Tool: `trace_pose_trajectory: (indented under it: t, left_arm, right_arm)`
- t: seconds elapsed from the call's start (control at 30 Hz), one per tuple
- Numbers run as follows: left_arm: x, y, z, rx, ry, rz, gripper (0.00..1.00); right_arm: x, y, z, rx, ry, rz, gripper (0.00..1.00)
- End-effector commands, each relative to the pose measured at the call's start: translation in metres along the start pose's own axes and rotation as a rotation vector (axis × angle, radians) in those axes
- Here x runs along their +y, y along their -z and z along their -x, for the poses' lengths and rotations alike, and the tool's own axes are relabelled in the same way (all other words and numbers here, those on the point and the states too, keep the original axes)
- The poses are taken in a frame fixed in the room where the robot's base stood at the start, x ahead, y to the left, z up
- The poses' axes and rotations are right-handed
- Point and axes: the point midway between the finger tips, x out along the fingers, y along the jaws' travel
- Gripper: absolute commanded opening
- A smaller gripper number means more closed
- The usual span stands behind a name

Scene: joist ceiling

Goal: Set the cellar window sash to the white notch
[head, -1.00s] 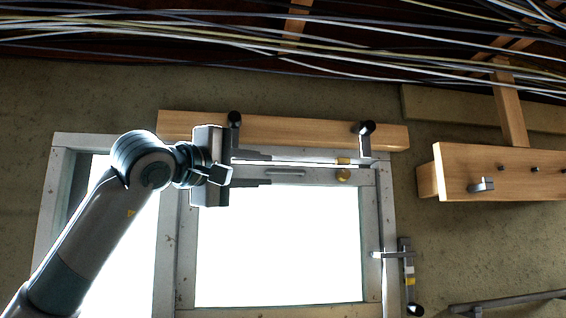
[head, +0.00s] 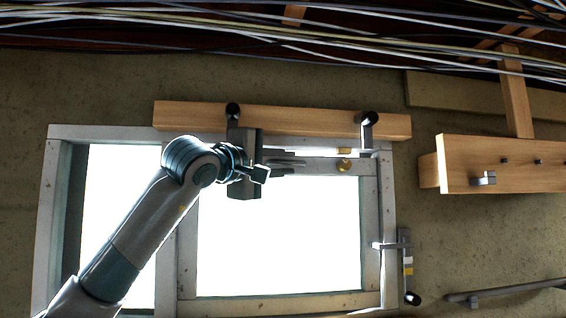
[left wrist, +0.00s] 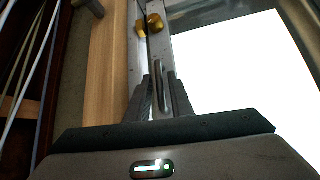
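The window sash (head: 368,240) is a grey-white frame around a bright pane. Its top rail carries a short grey bar handle (left wrist: 161,85) and a brass knob (head: 343,165), which also shows in the left wrist view (left wrist: 155,24). A slim plate with white and yellow bands (head: 408,266) is on the wall right of the frame, with a grey bracket (head: 388,245) reaching across near its top. My left gripper (head: 283,162) has its fingers on either side of the handle, narrowed, with thin gaps seeming to show. My right gripper is out of view.
A wooden beam (head: 290,119) with two dark-ended brackets (head: 233,112) (head: 367,122) runs above the window. A wooden board with pegs (head: 510,165) is at right. Cables (head: 200,28) cross under the ceiling. A grey rail (head: 505,290) is at lower right.

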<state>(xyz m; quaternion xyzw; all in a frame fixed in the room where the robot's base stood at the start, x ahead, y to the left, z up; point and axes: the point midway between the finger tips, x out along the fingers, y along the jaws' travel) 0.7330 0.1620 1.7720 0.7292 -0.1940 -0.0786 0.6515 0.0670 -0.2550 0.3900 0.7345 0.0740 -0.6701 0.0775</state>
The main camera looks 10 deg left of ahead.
Motion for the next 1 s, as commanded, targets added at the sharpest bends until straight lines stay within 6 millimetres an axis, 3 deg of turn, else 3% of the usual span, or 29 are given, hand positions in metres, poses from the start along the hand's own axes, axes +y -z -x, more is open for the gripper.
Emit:
trace_pose_trajectory:
  t: [0.03, 0.07, 0.37, 1.0]
  left_arm:
    - [0.000, 0.000, 0.000, 0.000, 0.000, 0.000, 0.06]
    - [0.000, 0.000, 0.000, 0.000, 0.000, 0.000, 0.00]
    - [-0.002, -0.002, 0.002, 0.000, -0.004, -0.005, 0.00]
    - [-0.007, -0.045, 0.045, 0.001, -0.130, -0.132, 0.00]
  right_arm:
    - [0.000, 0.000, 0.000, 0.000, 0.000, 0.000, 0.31]
    - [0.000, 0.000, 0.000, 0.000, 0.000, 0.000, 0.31]
    - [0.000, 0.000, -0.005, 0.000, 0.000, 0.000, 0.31]
    - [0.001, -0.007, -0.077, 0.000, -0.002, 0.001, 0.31]
